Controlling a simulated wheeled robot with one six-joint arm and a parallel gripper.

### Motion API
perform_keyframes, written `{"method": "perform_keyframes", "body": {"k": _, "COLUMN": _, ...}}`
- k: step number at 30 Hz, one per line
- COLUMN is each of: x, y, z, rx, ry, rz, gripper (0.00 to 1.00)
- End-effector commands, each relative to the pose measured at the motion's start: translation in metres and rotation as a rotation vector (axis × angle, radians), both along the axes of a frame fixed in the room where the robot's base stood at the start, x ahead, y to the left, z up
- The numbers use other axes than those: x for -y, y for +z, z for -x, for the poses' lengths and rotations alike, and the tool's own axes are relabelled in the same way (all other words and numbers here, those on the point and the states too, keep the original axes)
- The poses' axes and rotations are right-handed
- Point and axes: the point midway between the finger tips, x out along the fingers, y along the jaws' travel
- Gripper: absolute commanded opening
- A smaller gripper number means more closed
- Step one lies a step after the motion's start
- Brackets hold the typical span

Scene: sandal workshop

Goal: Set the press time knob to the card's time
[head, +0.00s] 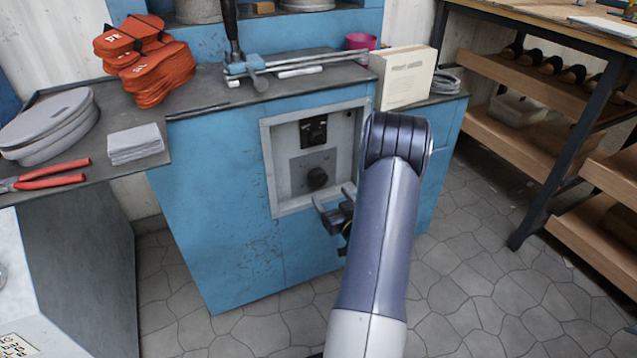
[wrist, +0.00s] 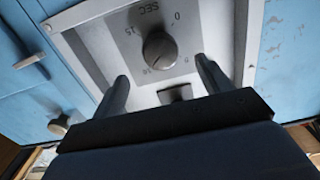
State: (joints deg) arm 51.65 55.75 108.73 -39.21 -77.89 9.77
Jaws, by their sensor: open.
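The dark round press time knob (head: 317,177) sits on a grey plate in the recessed panel (head: 267,160) of the blue press. In the wrist view the knob (wrist: 159,50) shows a pale pointer line, with SEC, 15 and other partly legible marks around it, upside down. My gripper (head: 335,205) is open and empty in front of the panel's lower part. In the wrist view its two fingers (wrist: 161,72) reach toward the panel on either side of the knob's line, apart from it. A printed card (head: 17,346) shows at the bottom left; its text is unreadable.
A black control (head: 313,130) is above the knob. Red pliers (head: 50,175) lie at left. Shelves (head: 520,75) stand right; floor between is clear.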

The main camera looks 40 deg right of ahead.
Motion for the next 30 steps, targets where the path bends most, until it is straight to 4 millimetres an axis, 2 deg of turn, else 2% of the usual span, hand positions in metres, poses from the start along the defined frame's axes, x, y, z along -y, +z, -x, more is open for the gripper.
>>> {"method": "perform_keyframes", "body": {"k": 1, "x": 0.002, "y": -0.002, "z": -0.011, "rx": 0.002, "ry": 0.003, "rz": 0.005, "gripper": 0.74}}
{"method": "perform_keyframes", "body": {"k": 6, "x": 0.009, "y": -0.001, "z": -0.043, "rx": 0.002, "ry": 0.003, "rz": 0.004, "gripper": 0.74}}
{"method": "perform_keyframes", "body": {"k": 12, "x": 0.016, "y": -0.001, "z": -0.067, "rx": 0.001, "ry": 0.001, "rz": 0.002, "gripper": 0.74}}
{"method": "perform_keyframes", "body": {"k": 24, "x": 0.018, "y": 0.0, "z": -0.074, "rx": -0.001, "ry": -0.001, "rz": 0.0, "gripper": 0.74}}
{"method": "perform_keyframes", "body": {"k": 30, "x": 0.018, "y": 0.0, "z": -0.074, "rx": -0.001, "ry": -0.001, "rz": 0.0, "gripper": 0.57}}
